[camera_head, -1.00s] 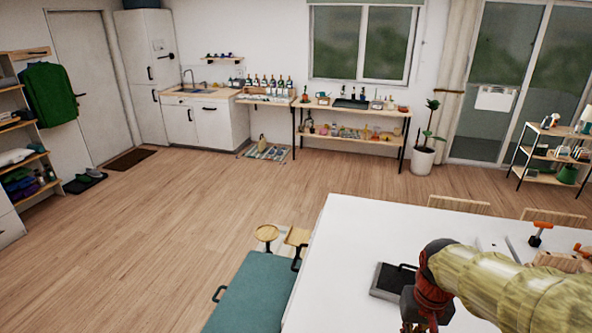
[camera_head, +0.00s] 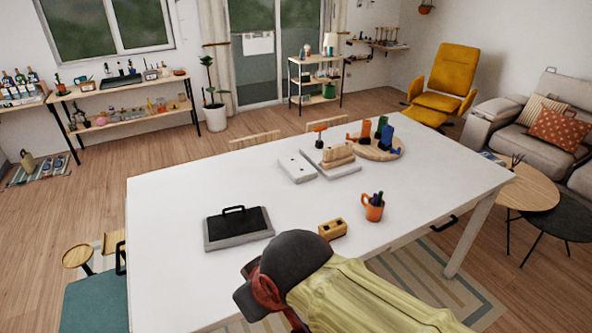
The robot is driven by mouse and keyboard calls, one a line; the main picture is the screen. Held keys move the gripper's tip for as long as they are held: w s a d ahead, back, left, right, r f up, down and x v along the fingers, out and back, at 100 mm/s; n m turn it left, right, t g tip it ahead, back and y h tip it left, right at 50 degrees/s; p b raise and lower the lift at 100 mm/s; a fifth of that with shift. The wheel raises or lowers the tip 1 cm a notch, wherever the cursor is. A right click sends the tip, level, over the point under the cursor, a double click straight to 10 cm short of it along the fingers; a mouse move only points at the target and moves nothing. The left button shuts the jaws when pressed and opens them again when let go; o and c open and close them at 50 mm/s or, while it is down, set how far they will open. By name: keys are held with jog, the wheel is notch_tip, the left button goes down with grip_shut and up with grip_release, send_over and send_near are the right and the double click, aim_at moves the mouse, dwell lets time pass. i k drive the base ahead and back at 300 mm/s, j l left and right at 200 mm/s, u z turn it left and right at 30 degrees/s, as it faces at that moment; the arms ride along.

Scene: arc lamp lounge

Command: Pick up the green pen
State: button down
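An orange mug (camera_head: 373,210) stands on the white table, right of the middle. Dark purple and green pen-like ends (camera_head: 379,197) stick out of its top. They are too small to tell which of them is the green pen. My arm reaches in from the bottom edge over the near part of the table, to the left of the mug. My gripper is not visible; the arm's dark and red end parts show, but no fingertips.
The white table (camera_head: 165,200) holds a black-topped grey tray (camera_head: 238,229), a small wooden block (camera_head: 332,229) just left of the mug, white boards (camera_head: 296,167), and a round wooden board (camera_head: 398,148) with clamp-like tools. Bare tabletop lies around the mug.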

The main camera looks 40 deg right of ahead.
aim_at(380, 197)
jog(key=l+z, duration=0.1)
jog(key=z, duration=1.15)
jog(key=i+l+z, duration=0.3)
jog(key=i+l, duration=0.5)
jog(key=i, duration=0.05)
